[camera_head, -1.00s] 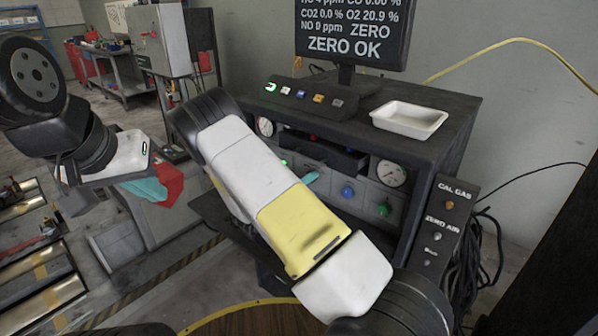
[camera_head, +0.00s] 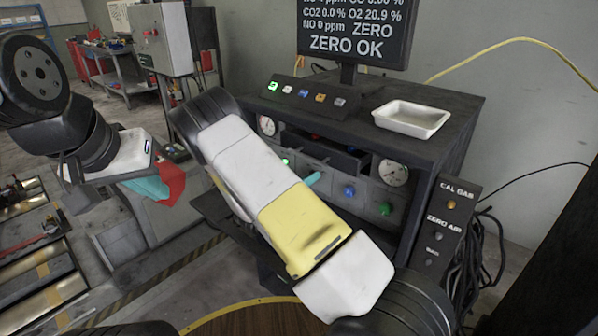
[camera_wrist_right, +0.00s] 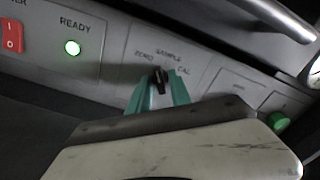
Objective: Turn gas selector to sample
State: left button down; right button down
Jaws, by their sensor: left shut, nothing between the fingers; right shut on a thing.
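The gas selector (camera_wrist_right: 159,81) is a small black knob on the grey panel in the right wrist view, with ZERO, SAMPLE and CAL printed around it. The knob's upper end leans slightly left, seemingly between ZERO and SAMPLE; its exact setting is hard to tell. My right gripper (camera_wrist_right: 160,90) is shut on it, one teal finger on each side. In the head view, my right arm hides most of this gripper and the knob; a teal fingertip (camera_head: 312,178) shows at the panel. My left gripper (camera_head: 150,188) is shut and empty, away from the cabinet at left.
The analyser cabinet (camera_head: 440,120) carries a white tray (camera_head: 411,118) and a monitor (camera_head: 352,30) reading ZERO OK. A green READY lamp (camera_wrist_right: 72,48) is lit. A green knob (camera_wrist_right: 277,122) sits right of the selector. A red piece (camera_head: 172,184) shows beside my left fingers.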

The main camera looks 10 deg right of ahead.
jog(key=m, duration=0.6)
jog(key=shift+m, duration=0.4)
dwell(0.3)
jog(key=c, duration=1.5)
grip_release()
jog(key=shift+a, duration=0.1)
